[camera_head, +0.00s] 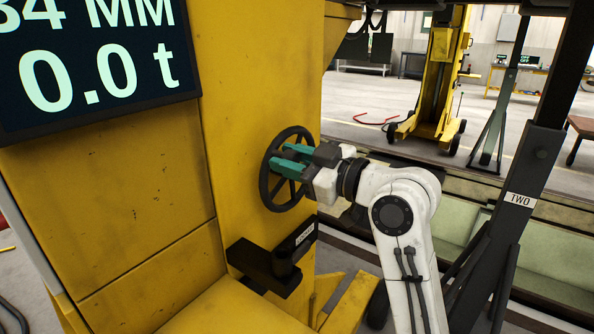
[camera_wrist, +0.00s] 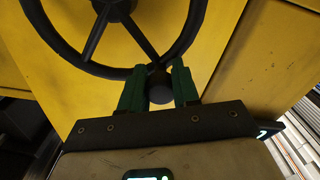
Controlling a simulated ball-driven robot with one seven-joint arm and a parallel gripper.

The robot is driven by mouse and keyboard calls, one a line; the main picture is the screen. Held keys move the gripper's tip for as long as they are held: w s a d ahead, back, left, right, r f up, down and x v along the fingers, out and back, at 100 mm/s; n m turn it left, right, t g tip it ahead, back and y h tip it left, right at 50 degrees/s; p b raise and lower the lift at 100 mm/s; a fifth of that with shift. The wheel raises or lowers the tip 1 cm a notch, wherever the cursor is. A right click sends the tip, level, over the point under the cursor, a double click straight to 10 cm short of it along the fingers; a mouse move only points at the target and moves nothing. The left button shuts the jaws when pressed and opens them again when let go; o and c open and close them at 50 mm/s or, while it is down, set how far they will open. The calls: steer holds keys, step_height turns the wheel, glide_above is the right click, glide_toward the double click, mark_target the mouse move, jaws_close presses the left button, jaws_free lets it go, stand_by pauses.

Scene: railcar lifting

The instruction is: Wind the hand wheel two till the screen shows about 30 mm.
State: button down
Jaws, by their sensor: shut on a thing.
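The black spoked hand wheel (camera_head: 268,186) is mounted on the yellow column, and its rim and hub also show in the wrist view (camera_wrist: 116,72). My gripper (camera_head: 288,161) is at the wheel's right side. In the wrist view its green fingers (camera_wrist: 159,88) stand either side of the wheel's dark crank knob (camera_wrist: 160,92) and are shut on it. The screen (camera_head: 95,65) at upper left shows what looks like "34 MM" above "0.0 t". The upper line is cut by the picture's edge, so its first digit is uncertain.
A black bracket (camera_head: 270,266) juts from the yellow column (camera_head: 130,190) below the wheel. A dark post (camera_head: 518,195) labelled "TWO" stands at the right. Another yellow jack (camera_head: 440,75) stands across the track pit. Open floor (camera_head: 372,95) lies behind.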

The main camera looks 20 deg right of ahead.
steer(key=f+n+b, duration=0.1)
steer(key=n+b, duration=0.1)
steer(key=a+f+n+b, duration=0.1)
steer(key=f+n+b, duration=0.1)
steer(key=b, duration=0.1)
steer(key=s+f+n+b, duration=0.1)
steer(key=n+b, duration=0.2)
steer(key=shift+s+a+f, duration=0.1)
steer(key=shift+a+f, duration=0.1)
steer(key=shift+f, duration=0.15)
steer(key=shift+b, duration=0.35)
steer(key=c, duration=1)
jaws_free()
steer(key=shift+d, duration=0.1)
steer(key=shift+o, duration=0.6)
